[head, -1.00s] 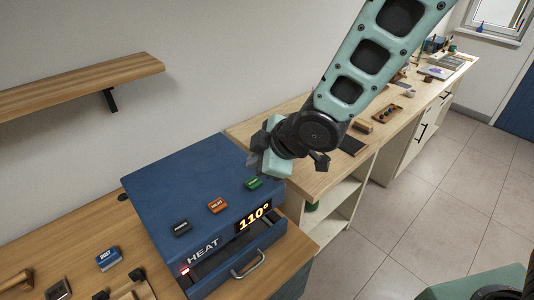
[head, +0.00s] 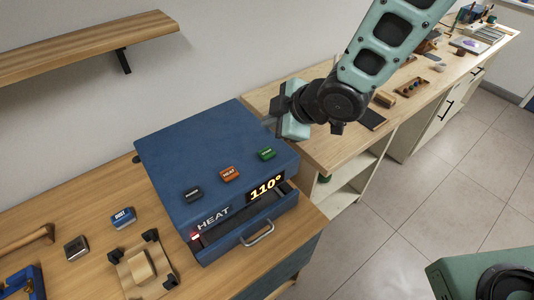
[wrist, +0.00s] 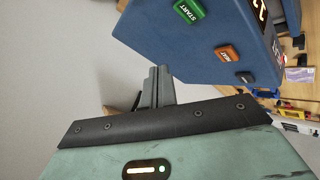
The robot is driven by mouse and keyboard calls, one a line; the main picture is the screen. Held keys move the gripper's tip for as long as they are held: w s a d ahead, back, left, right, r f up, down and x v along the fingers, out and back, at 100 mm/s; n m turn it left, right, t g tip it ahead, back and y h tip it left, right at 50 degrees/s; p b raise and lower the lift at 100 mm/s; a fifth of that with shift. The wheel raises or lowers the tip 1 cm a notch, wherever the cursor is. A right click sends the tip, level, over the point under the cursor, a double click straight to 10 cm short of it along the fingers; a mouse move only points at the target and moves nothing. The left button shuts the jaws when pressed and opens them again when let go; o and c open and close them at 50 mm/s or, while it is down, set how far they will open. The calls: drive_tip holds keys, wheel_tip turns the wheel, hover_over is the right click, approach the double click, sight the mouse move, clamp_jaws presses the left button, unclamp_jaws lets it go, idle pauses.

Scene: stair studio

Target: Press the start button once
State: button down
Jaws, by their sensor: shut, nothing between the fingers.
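The start button is a small green block labelled START. It sits at the right of the row on top of a blue heating box (head: 200,140). In the head view the button (head: 267,154) is fully visible, and it shows in the wrist view at the top (wrist: 190,11). My gripper (head: 284,106) is above and behind the button, near the box's back right corner, apart from it. In the wrist view its fingers (wrist: 157,88) are together and empty, with the button beyond them to the upper right. The front display (head: 265,187) reads 110°, beside the word HEAT.
An orange HEAT button (head: 230,174) and a dark button (head: 194,194) share the box's top. A drawer handle (head: 257,235) is at the front. A blue block (head: 123,218) and a holder (head: 145,270) stand left. A wooden shelf (head: 80,45) hangs above.

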drive_tip(key=b, duration=0.3)
hover_over(271, 154)
wheel_tip(271, 154, down, 6)
drive_tip(key=shift+r, duration=0.25)
drive_tip(key=shift+f+b, duration=0.7)
drive_tip(key=shift+b, duration=0.25)
drive_tip(key=shift+f, duration=0.15)
idle(0.7)
drive_tip(key=shift+f+b, duration=0.3)
drive_tip(key=shift+b, duration=0.2)
drive_tip(key=shift+f+b, duration=0.35)
drive_tip(key=shift+b, duration=0.1)
idle(0.4)
drive_tip(key=shift+r, duration=0.1)
drive_tip(key=shift+r+p, duration=0.55)
drive_tip(key=shift+r, duration=0.2)
